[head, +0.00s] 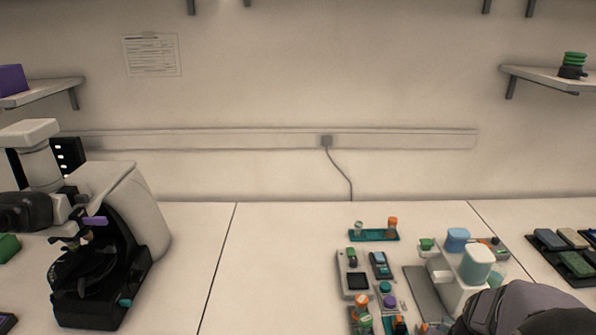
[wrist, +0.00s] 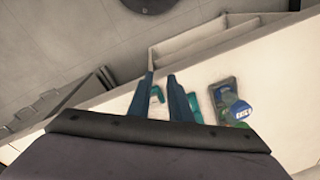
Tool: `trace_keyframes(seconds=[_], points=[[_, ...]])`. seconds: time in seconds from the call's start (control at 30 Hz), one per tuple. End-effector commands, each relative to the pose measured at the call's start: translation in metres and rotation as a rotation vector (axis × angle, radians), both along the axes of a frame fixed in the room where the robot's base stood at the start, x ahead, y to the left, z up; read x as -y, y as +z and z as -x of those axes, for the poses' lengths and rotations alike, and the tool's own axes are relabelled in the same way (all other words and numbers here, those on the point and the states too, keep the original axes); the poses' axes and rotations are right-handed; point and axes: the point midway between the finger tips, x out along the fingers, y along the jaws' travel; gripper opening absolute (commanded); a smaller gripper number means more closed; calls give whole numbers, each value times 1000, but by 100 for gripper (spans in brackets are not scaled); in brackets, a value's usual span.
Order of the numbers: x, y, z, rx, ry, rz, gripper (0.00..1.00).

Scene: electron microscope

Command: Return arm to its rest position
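My gripper (wrist: 160,88) shows in the wrist view, with two dark blue fingers standing apart. The gap between them holds nothing; a small teal item (wrist: 157,94) seen through it lies on the white surface beyond. In the head view, white arm links with light blue caps stand at the lower right and look like mine. A dark grey rounded body at the bottom right corner may be part of my arm too. The fingertips cannot be made out in the head view.
A microscope (head: 125,205) stands at the left of the white bench (head: 265,265). Small devices, including a grey one with a screen (head: 354,268), and a teal tray (head: 374,235) crowd near the arm. Dark trays (head: 549,240) lie at right. The middle bench is clear.

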Motion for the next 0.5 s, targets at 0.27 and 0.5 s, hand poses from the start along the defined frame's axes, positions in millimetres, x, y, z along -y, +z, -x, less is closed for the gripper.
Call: trace_keyframes(seconds=[0.27,0.5], points=[[-68,47,57,-120,268,35,18],[-113,97,52,-72,479,64,18]])
